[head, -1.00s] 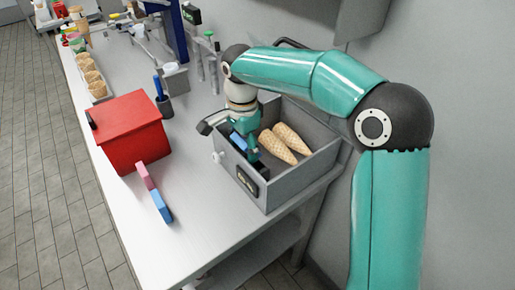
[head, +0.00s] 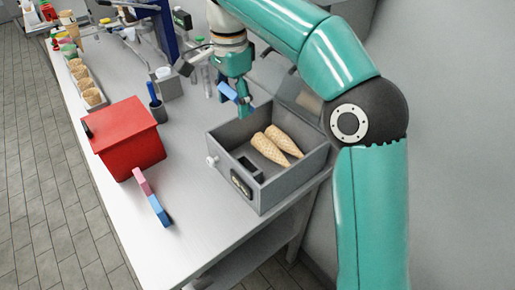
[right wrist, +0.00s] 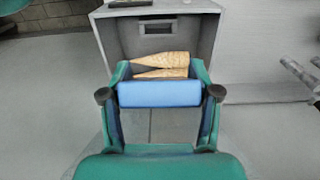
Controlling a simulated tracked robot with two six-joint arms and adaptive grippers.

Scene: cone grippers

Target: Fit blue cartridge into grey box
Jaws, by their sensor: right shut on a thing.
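The grey box (head: 291,186) stands open on the counter, with two cones (head: 272,148) inside and a dark rectangular slot (head: 246,168) near its left end. My right gripper (head: 238,93) is shut on a blue cartridge (head: 229,92), which is tilted in the head view. It is raised near the box's back left rim, clear of the slot. In the right wrist view, the blue cartridge (right wrist: 160,94) lies across between both fingers, with the cones (right wrist: 160,64) and the grey box (right wrist: 205,38) beyond it. My left gripper is not in view.
A red box (head: 124,137) stands left of the grey box. A pink block (head: 141,181) and another blue block (head: 159,210) lie before it. A dark cup with a blue item (head: 155,101) and a row of cones (head: 85,82) stand farther back. The counter's front is clear.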

